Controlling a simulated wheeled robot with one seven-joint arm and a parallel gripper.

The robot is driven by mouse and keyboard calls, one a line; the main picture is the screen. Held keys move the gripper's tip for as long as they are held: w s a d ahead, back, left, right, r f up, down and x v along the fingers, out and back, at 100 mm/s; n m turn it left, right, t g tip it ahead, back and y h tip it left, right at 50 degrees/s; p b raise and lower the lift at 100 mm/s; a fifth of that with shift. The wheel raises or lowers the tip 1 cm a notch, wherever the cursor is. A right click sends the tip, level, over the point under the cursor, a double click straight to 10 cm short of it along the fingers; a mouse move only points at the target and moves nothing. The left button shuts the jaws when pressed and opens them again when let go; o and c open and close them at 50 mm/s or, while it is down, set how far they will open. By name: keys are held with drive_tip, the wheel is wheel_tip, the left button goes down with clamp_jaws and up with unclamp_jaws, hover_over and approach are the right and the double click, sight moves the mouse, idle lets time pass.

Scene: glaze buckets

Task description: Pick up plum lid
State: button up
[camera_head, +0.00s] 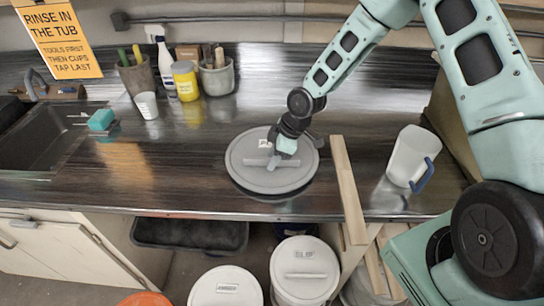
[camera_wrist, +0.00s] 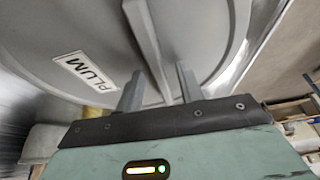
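The plum lid (camera_head: 240,165) is a round grey disc with a raised straight bar handle, over the dark counter in the middle of the head view. A dark band shows under its front edge; I cannot tell whether it rests on the counter. In the wrist view the lid (camera_wrist: 60,35) fills the upper part, with a white label reading PLUM (camera_wrist: 83,72). My gripper (camera_head: 283,155) is over the right part of the lid. In the wrist view my gripper's fingers (camera_wrist: 160,90) stand apart on either side of the handle (camera_wrist: 147,40), with gaps showing.
A wooden strip (camera_head: 349,190) lies right of the lid, with a clear jug (camera_head: 410,157) beyond it. A yellow jar (camera_head: 186,81), tool pots and a white cup (camera_head: 147,105) stand at back left, near the sink (camera_head: 40,140). Lidded buckets (camera_head: 225,288) stand below the counter.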

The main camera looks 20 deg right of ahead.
drive_tip(key=shift+f, duration=0.1)
clamp_jaws()
